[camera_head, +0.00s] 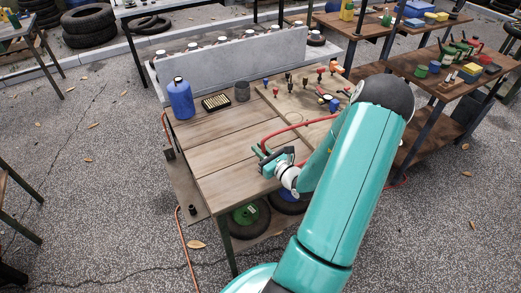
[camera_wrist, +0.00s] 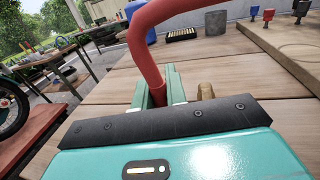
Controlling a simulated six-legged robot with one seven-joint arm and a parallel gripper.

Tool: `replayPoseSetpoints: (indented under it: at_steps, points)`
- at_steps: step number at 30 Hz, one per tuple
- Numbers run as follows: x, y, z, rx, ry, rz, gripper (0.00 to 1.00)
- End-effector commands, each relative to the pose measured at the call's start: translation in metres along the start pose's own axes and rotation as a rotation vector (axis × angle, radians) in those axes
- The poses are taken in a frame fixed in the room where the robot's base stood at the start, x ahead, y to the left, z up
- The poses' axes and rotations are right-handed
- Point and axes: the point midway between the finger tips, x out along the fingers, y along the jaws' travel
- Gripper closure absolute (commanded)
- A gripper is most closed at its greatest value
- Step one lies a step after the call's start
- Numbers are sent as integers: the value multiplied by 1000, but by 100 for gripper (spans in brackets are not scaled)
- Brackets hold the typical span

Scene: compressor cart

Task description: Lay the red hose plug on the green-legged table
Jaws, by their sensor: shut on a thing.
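My gripper (camera_head: 265,158) is shut on the red hose (camera_wrist: 157,75) and is held over the front part of a plank-topped table. In the wrist view, the hose passes between the green fingers (camera_wrist: 160,92) and arches up to the right. A brass-coloured piece (camera_wrist: 206,91) shows just right of the fingers; I cannot tell whether it is the hose's plug. In the head view, the red hose (camera_head: 290,130) curves right from my gripper until my arm hides it. The plank table (camera_head: 215,160) has a dark greenish front leg (camera_head: 231,250).
A blue bottle (camera_head: 180,99), a black-and-yellow tray (camera_head: 216,103) and a grey cup (camera_head: 242,91) stand toward the table's back. A board (camera_head: 290,104) with small tools and fittings lies at the right. The table's left and front planks are clear. Another loaded table (camera_head: 440,78) stands right.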

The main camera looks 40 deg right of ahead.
Motion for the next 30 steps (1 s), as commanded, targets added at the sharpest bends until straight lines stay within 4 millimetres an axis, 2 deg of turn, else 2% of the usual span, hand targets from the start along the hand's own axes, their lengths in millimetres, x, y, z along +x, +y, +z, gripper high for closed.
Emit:
replayPoseSetpoints:
  at_steps: [10, 11, 13, 14, 24, 26, 30]
  points:
    - [0, 0, -3, -1, -1, 0, 100]
    - [0, 0, -2, -2, -1, 0, 81]
    - [0, 0, -2, -1, -1, 0, 67]
    - [0, 0, -2, -1, -1, 0, 65]
    - [0, 0, 1, -1, -1, 0, 65]
    - [-6, 0, 0, 0, 1, -1, 65]
    - [-28, -1, 1, 0, 1, -3, 65]
